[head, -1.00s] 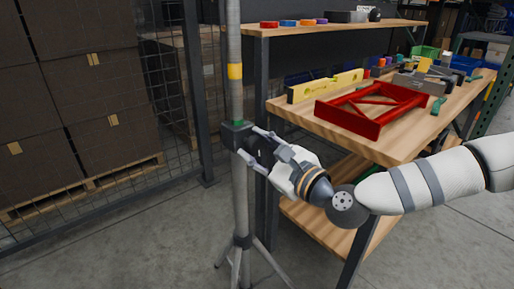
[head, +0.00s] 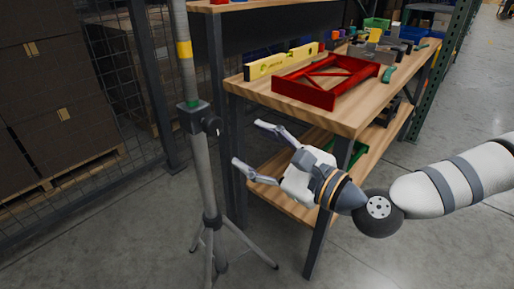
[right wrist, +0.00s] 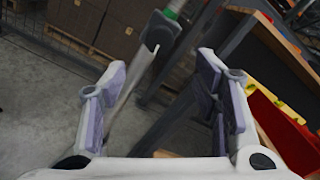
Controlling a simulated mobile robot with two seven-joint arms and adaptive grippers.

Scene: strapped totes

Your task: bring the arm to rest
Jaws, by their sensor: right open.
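My right gripper (head: 250,149) is open and empty in the middle of the head view. Its arm comes in from the right. Its fingertips point left toward a grey tripod pole (head: 205,175) and stand apart from it. My left gripper is not in view.
A wooden workbench (head: 350,117) stands right of the pole, with a red frame (head: 306,92) and a yellow level (head: 265,66) on it. A lower shelf (head: 285,203) is close behind my gripper. Stacked boxes (head: 52,110) stand behind a mesh fence at left. Floor in front is clear.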

